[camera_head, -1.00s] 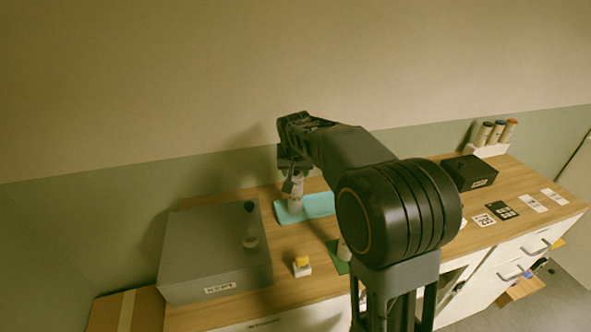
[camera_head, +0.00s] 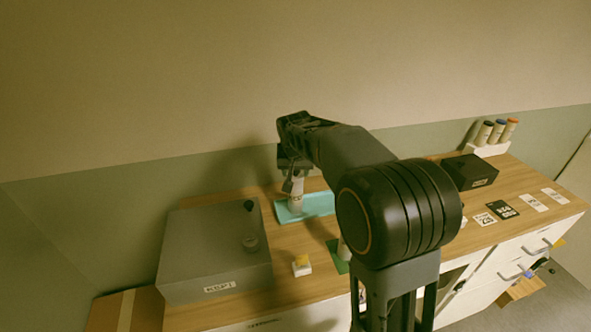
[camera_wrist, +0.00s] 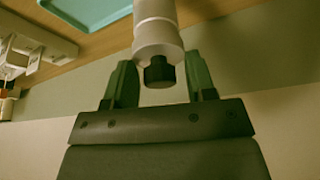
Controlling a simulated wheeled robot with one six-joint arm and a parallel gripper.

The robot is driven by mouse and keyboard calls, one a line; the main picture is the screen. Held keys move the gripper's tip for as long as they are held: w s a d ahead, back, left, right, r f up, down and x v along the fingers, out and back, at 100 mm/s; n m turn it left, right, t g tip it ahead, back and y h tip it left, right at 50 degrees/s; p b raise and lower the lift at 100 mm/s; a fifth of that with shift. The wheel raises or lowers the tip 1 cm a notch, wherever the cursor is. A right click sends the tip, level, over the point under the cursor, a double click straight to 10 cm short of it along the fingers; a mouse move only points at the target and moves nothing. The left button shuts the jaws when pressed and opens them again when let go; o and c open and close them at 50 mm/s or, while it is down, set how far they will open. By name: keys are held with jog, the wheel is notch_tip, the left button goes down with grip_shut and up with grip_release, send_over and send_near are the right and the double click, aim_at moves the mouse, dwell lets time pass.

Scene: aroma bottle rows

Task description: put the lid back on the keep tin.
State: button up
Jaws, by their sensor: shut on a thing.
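The keep tin (camera_head: 205,255) is a grey box with a white label on its front, at the left of the bench in the head view. Its top is a flat grey surface with dark round shapes near the right side; I cannot tell whether this top is a separate lid. My gripper (camera_head: 294,178) is to the right of the tin, over the teal tray. It is shut on a pale bottle (camera_head: 296,203). In the wrist view the bottle (camera_wrist: 157,22) has its dark cap (camera_wrist: 158,73) between my gripper's fingers (camera_wrist: 160,82).
The teal tray (camera_head: 318,206) lies under the bottle. A small white block with a yellow top (camera_head: 302,265) stands right of the tin. A black box (camera_head: 469,172), a rack of bottles (camera_head: 487,150) and several cards (camera_head: 532,203) are at the right. My arm hides the bench's middle.

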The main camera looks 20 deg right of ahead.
jog(key=o, duration=1.3)
jog(key=shift+o, duration=0.2)
jog(key=shift+r, duration=0.15)
jog(key=shift+r+p, duration=2.6)
jog(key=shift+r, duration=0.8)
grip_shut()
jog(key=shift+f, duration=0.25)
